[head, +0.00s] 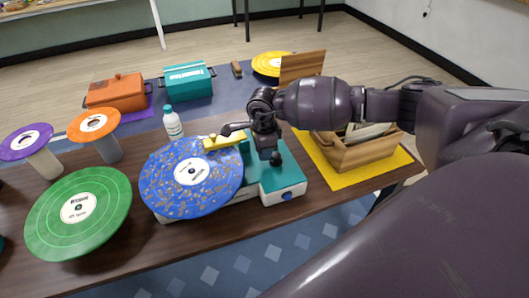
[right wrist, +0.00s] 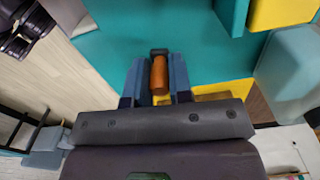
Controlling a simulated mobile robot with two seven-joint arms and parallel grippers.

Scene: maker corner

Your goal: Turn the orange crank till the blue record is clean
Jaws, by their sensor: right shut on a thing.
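The blue record (head: 165,187) lies flat on the teal and white cleaning machine (head: 262,188), with brown specks scattered over its surface. A yellow brush arm (head: 222,141) reaches over its far edge. My right gripper (head: 265,140) is at the machine's back right part. In the right wrist view the orange crank handle (right wrist: 159,76) sits between the two fingers of my right gripper (right wrist: 157,88), which are shut on it. The crank is hidden behind my gripper in the head view. My left gripper is not in view.
A green record (head: 100,225) lies at the front left. Purple (head: 15,148) and orange (head: 85,130) records rest on stands behind it. A white bottle (head: 173,127) stands behind the machine. A wooden crate (head: 365,157) on a yellow mat (head: 345,183) is at the right.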

